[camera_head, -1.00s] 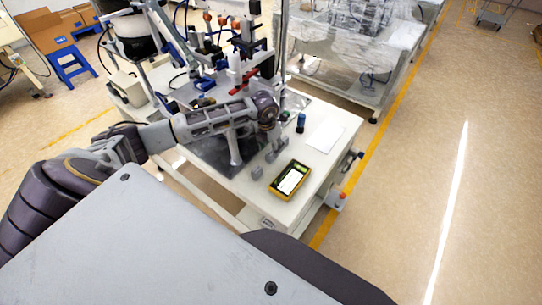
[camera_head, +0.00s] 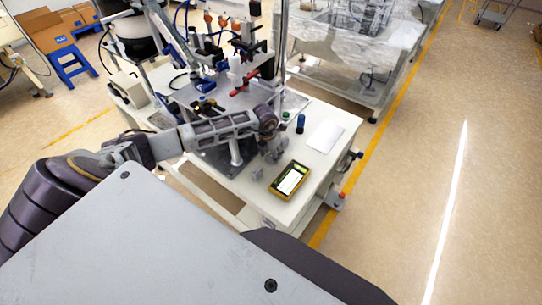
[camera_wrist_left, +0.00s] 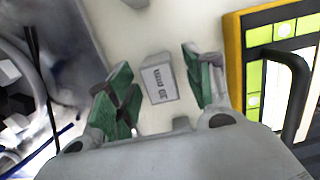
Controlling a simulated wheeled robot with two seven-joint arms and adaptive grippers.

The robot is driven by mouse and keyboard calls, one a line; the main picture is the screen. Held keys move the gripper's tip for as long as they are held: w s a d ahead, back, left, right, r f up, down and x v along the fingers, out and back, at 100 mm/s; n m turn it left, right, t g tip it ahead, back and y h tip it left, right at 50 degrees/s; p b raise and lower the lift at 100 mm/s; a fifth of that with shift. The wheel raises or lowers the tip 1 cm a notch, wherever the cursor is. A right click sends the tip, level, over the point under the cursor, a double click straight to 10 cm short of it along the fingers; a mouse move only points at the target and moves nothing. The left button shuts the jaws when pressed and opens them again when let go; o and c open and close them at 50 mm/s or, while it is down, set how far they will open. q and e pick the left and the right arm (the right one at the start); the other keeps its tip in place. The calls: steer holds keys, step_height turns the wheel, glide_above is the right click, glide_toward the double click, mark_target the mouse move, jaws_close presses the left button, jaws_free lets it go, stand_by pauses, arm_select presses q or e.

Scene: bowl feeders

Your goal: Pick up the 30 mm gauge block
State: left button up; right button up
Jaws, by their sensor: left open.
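The 30 mm gauge block (camera_wrist_left: 160,82) is a small grey block on the white table top, its "30 mm" label upside down in the left wrist view. My left gripper (camera_wrist_left: 156,78) is open, with one green-padded finger on each side of the block and visible gaps between pads and block. In the head view my left gripper (camera_head: 272,150) is low over the table and hides this spot. Another grey block (camera_head: 257,174) stands nearer the front edge. A pale block (camera_wrist_left: 136,3) is cut off at the top of the wrist view. My right gripper is not in view.
A blue cylinder (camera_head: 300,122) and a white sheet (camera_head: 325,137) are farther back. The feeder machinery (camera_head: 238,75) fills the table's back left.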

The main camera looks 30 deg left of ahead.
arm_select(q)
steer(key=shift+f, duration=0.5)
jaws_close()
steer(key=shift+r, duration=0.1)
stand_by(0.3)
steer(key=shift+r, duration=0.8)
step_height(320, 180, up, 8)
steer(key=shift+r+b, duration=0.15)
steer(key=shift+b, duration=0.6)
